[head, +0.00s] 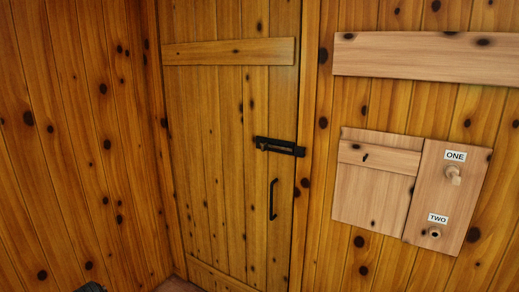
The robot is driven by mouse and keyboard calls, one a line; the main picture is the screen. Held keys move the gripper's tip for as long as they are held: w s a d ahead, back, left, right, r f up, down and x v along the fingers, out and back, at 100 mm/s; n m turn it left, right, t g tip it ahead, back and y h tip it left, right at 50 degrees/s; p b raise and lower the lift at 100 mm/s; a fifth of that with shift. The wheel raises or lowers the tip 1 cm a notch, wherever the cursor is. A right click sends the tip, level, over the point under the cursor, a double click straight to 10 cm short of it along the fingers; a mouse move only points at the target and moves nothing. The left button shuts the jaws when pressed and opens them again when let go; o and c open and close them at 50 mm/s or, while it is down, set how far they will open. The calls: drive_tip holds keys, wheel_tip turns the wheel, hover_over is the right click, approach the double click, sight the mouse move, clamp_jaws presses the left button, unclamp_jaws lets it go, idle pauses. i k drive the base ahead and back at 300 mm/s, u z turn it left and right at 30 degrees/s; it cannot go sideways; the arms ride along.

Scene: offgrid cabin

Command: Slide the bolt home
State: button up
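A black bolt (279,146) is mounted across the wooden plank door (225,190), near the door's right edge. Its bar lies roughly level, tilting slightly down to the right. A small lighter piece, perhaps its knob, shows near its left part. The bolt's right end lies close to the gap between door and frame; it is too small to tell whether the bar crosses the gap. A black pull handle (273,199) sits below it. The door appears closed. My gripper is not clearly in view.
Right of the door frame (309,130), a pale wooden panel (375,190) and a board (452,190) with pegs labelled ONE and TWO are on the wall. A plank wall (75,130) stands at left. A dark shape (91,287) at the bottom edge is unclear.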

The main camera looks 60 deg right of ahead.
sight(264, 146)
drive_tip(key=u, duration=0.05)
drive_tip(key=i, duration=0.95)
drive_tip(key=z, duration=0.05)
